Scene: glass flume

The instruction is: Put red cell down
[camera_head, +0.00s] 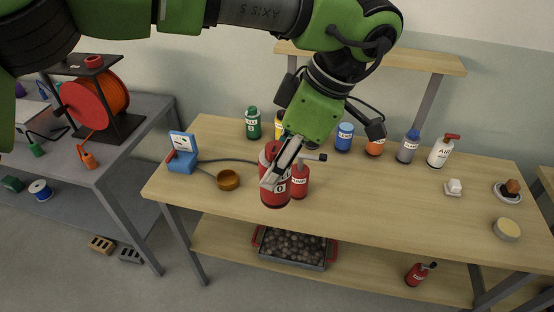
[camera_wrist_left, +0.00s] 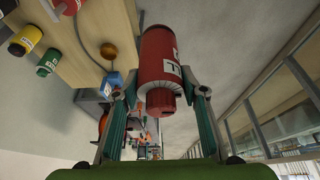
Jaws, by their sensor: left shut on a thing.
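The red cell (camera_head: 272,196) is a red bottle with a white label. My left gripper (camera_head: 284,166) is shut on it. In the left wrist view the red cell (camera_wrist_left: 162,55) lies between the two fingers, with floor behind it. In the head view it overlaps the front edge of the wooden table (camera_head: 360,201); its height above the top is hard to judge. My gripper hides part of its upper side. A second, smaller red bottle (camera_head: 300,182) stands on the table just right of it. My right gripper is not in view.
A brown bowl (camera_head: 228,180) and a blue gauge box (camera_head: 183,160) are to the left. A green bottle (camera_head: 252,123), blue bottle (camera_head: 344,137) and white bottle (camera_head: 440,151) stand along the back. The front right-centre of the table is clear. A stone-filled tray (camera_head: 264,255) sits below.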

